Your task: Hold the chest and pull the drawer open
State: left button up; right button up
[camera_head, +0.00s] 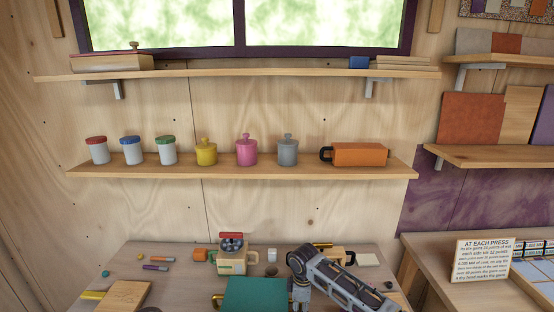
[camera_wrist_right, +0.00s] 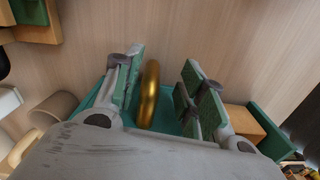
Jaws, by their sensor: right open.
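The chest (camera_head: 255,292) is a teal box at the bottom middle of the head view, on the table. A small brass part (camera_head: 217,298) shows at its left side. My right gripper (camera_head: 300,292) points down at the chest's right edge. In the right wrist view my right gripper (camera_wrist_right: 163,70) is open, with a thick brass handle (camera_wrist_right: 150,95) standing between its fingers. Teal surface (camera_wrist_right: 100,98) shows behind the fingers. The fingers do not appear closed on the handle. The drawer front cannot be made out. My left gripper is not in view.
On the table, a cream box (camera_head: 232,262) with dark round things on top stands behind the chest. A wooden block (camera_head: 124,296) lies to the left. A sign (camera_head: 482,261) stands on the right-hand table. A shelf (camera_head: 240,170) with jars runs above.

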notch_tip(320, 180, up, 12)
dwell(0.7)
jog(key=shift+f, duration=0.15)
